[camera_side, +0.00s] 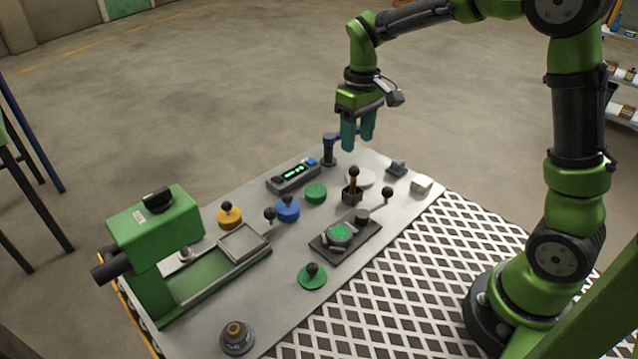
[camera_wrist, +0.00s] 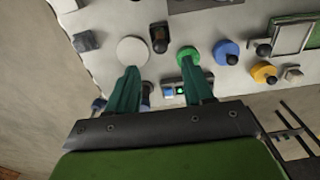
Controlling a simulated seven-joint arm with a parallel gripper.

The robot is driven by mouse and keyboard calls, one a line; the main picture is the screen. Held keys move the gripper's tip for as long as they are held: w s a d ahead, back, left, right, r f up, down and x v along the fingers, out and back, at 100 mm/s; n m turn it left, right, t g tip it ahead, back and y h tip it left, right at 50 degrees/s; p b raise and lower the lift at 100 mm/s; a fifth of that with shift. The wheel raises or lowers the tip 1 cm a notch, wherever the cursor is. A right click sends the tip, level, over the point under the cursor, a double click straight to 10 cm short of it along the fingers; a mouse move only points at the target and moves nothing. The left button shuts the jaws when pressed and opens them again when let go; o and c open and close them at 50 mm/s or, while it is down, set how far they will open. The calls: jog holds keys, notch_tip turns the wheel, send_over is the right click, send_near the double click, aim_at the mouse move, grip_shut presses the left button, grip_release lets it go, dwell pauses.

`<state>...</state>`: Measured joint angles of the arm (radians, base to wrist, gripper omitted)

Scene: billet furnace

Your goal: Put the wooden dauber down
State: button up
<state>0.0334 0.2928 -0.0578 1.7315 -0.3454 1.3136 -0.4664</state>
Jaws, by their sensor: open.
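The wooden dauber (camera_side: 353,178) has a brown shaft with a dark knob on top. It stands upright in a small dark square holder (camera_side: 351,196) on the grey table plate. In the wrist view the dauber (camera_wrist: 158,42) shows from above, ahead of the fingertips and between their lines. My gripper (camera_side: 358,146) has teal fingers pointing down. It is open and empty, above and behind the dauber and apart from it. In the wrist view my gripper (camera_wrist: 161,72) shows a wide gap between its fingers.
A pale round disc (camera_side: 361,178) lies beside the holder, and a green disc (camera_side: 316,192) to its left. A dark post (camera_side: 329,150) and a display box (camera_side: 293,176) stand at the back edge. A dark fixture (camera_side: 345,238) with a green-topped part lies in front.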

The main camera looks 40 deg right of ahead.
jog(key=shift+s+r, duration=0.1)
jog(key=shift+r, duration=0.35)
jog(key=s+a+r+m+t+y, duration=0.1)
jog(key=s+a+r+m+t, duration=0.1)
jog(key=s, duration=0.6)
jog(key=s+a+r+m+t+y, duration=0.1)
jog(key=s+a+r+t, duration=0.3)
jog(key=s, duration=0.5)
jog(key=shift+a+r+m+t, duration=0.25)
jog(key=shift+r+m+t, duration=0.25)
jog(key=shift+r+t, duration=0.1)
